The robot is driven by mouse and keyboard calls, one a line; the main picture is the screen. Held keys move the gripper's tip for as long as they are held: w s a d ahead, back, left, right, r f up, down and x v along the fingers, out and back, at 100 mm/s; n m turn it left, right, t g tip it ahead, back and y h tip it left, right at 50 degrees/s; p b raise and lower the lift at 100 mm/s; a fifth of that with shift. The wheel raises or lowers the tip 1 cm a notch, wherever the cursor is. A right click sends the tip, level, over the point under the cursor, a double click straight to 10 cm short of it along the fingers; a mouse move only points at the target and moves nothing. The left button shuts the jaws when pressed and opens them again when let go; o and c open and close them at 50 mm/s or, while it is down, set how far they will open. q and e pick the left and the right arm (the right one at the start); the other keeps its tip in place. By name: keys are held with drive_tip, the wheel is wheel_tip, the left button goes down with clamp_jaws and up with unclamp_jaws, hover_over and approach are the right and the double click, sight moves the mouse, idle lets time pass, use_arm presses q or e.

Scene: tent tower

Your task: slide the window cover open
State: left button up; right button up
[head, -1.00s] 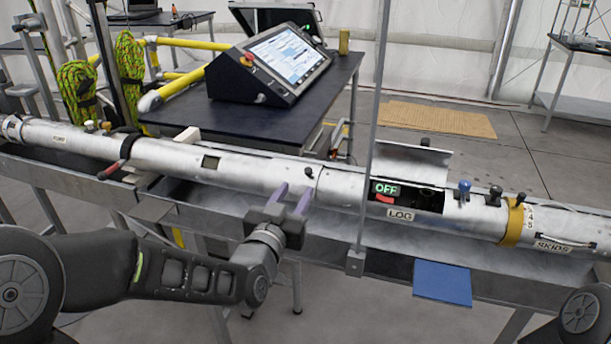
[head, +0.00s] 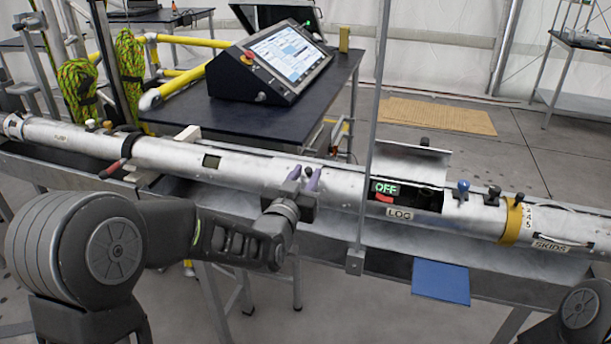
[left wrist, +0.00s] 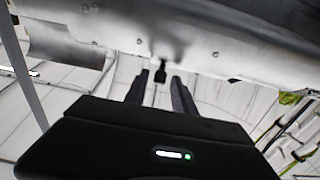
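A long silver tube lies across the head view. A small black knob (head: 308,172) stands on it, left of the LOG label; the outline of a window cover around it is hard to make out. My left gripper (head: 305,176) is at the tube's near side, its two fingers either side of the knob. In the left wrist view the knob (left wrist: 160,74) sits between the open fingertips, with a gap on each side. A small dark window (head: 211,162) shows farther left on the tube. My right gripper is out of view.
A vertical metal post (head: 375,110) rises right of my left gripper. A blue plate (head: 441,281) juts out in front. A console (head: 270,65) stands on the dark table behind.

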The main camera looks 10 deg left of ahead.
use_arm(q)
clamp_jaws()
idle(1.1)
